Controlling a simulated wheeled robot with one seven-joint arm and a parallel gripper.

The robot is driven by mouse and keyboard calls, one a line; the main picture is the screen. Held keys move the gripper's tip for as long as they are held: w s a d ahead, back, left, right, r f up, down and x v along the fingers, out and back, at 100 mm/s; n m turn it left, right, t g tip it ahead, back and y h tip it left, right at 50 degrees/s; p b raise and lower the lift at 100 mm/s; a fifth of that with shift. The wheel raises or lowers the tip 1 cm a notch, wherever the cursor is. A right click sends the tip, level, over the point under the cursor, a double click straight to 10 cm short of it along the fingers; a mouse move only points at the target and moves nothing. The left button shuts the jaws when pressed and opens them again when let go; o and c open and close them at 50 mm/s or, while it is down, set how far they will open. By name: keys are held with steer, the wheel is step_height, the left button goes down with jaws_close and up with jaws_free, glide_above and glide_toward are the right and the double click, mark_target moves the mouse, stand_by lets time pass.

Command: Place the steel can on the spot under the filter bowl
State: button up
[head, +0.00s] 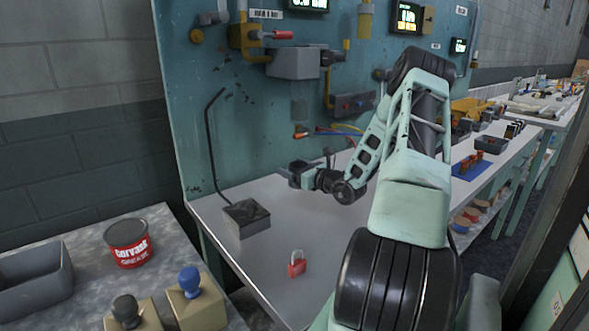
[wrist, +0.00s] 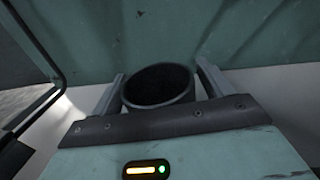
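The steel can (wrist: 158,86) shows in the wrist view as a dark, open-topped cylinder between the two fingers of my gripper (wrist: 162,88). Both fingers lie close along its sides and appear to grip it; its lower part is hidden. In the head view my gripper (head: 300,174) is low in front of the teal panel, over the pale bench, and the can is too small and dark to make out clearly. The clear filter bowl (head: 299,104) hangs under a grey block on the panel, above my gripper. The spot under it cannot be made out.
A red grease tin (head: 128,243) and stamps (head: 190,285) stand on the left table. Hoses (head: 335,131) run right of the bowl.

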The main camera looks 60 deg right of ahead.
steer(key=shift+r, duration=0.15)
steer(key=shift+s, duration=0.3)
steer(key=s, duration=0.3)
steer(key=s+a+p, duration=0.1)
steer(key=s, duration=0.3)
steer(key=s+a+p, duration=0.1)
steer(key=s, duration=0.3)
steer(key=shift+s, duration=0.15)
steer(key=shift+d, duration=0.1)
